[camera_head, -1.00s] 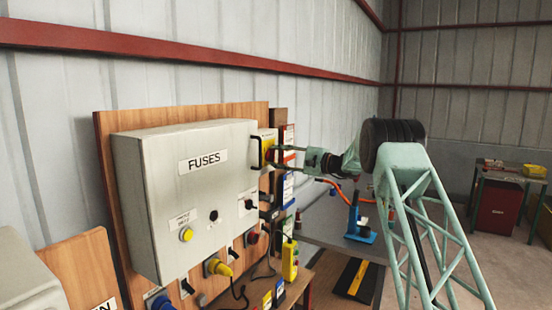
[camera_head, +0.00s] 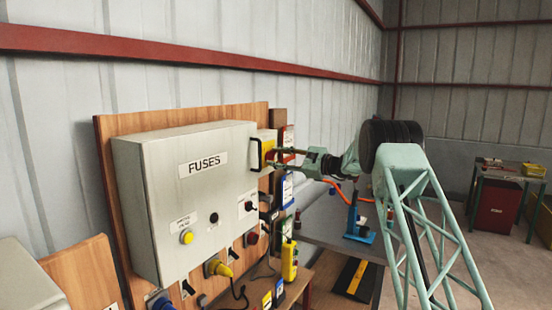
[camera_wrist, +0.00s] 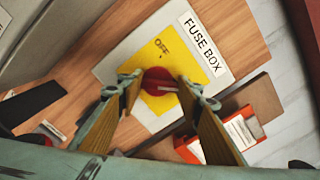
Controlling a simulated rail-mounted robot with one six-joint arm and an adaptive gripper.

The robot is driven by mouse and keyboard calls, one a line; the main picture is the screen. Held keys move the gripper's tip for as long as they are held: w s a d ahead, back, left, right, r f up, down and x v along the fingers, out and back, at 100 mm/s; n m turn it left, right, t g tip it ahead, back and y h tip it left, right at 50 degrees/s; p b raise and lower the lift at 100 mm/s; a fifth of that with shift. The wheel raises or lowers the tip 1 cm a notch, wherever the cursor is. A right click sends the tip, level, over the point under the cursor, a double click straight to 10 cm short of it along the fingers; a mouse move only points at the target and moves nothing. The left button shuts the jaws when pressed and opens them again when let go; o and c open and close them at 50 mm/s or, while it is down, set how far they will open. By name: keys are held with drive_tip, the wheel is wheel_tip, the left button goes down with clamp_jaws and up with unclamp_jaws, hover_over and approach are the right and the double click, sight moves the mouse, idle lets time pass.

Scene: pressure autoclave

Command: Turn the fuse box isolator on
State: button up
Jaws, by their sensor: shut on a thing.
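The fuse box isolator is a red rotary knob (camera_wrist: 158,82) on a yellow plate (camera_wrist: 152,55) marked OFF, beside a FUSE BOX label (camera_wrist: 206,43). My gripper (camera_wrist: 160,86) has one finger on each side of the red knob and is shut on it. A pale mark shows on the knob between the fingers. In the head view, my gripper (camera_head: 277,155) reaches in from the right to the yellow isolator (camera_head: 262,149), at the right side of the grey FUSES cabinet (camera_head: 185,205). The fingers partly hide the knob there.
Sockets and plugs, including a yellow plug (camera_head: 218,268), sit below the cabinet on the wooden board (camera_head: 103,135). A yellow pendant control (camera_head: 289,260) hangs nearby. A grey table (camera_head: 325,222) with a blue tool (camera_head: 355,222) stands behind my arm.

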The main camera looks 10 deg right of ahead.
drive_tip(key=o, duration=0.9)
drive_tip(key=shift+s+d, duration=0.1)
drive_tip(key=shift+v, duration=5.9)
